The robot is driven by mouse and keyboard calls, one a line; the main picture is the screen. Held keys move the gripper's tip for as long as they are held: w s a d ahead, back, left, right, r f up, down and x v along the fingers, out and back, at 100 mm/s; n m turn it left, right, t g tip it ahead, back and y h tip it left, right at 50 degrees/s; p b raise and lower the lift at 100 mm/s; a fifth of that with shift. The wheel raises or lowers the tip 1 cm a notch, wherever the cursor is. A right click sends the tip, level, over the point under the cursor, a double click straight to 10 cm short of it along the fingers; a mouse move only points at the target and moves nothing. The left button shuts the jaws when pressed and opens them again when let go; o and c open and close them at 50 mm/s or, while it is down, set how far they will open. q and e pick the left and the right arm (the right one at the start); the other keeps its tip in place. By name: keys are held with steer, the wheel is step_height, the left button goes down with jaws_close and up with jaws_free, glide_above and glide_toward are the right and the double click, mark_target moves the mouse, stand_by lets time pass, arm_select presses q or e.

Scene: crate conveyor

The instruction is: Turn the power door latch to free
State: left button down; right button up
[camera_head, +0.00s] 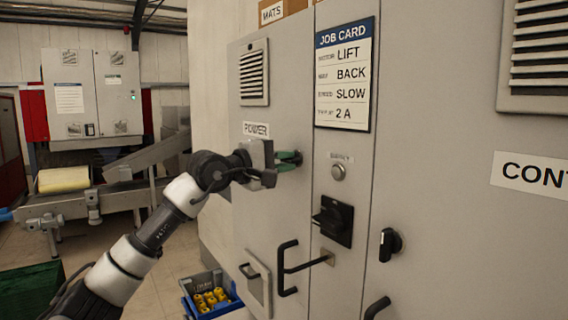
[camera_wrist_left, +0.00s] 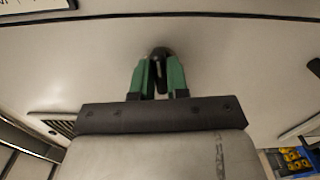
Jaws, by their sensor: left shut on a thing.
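The power door latch is a small black knob on the grey cabinet door below the POWER label (camera_head: 256,129). In the left wrist view the latch (camera_wrist_left: 160,53) shows between the green fingertips. My left gripper (camera_head: 290,160) is at the door and shut on the latch; it also shows in the left wrist view (camera_wrist_left: 158,75). In the head view the fingers hide most of the latch. The latch's exact turn angle is hard to tell. My right gripper is not in view.
Right of the latch are a job card (camera_head: 343,75), a round button (camera_head: 338,172), a black rotary switch (camera_head: 333,219) and another door's black latch (camera_head: 390,244). A bent black handle (camera_head: 287,270) sticks out below. A blue crate (camera_head: 190,301) with yellow parts stands on the floor.

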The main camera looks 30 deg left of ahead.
arm_select(q)
steer(key=shift+m, duration=0.5)
steer(key=c, duration=1.1)
jaws_free()
steer(key=b+v, duration=0.5)
steer(key=v, duration=0.5)
steer(key=shift+s+a+f, duration=0.1)
steer(key=shift+s+a, duration=0.05)
steer(key=shift+s, duration=0.2)
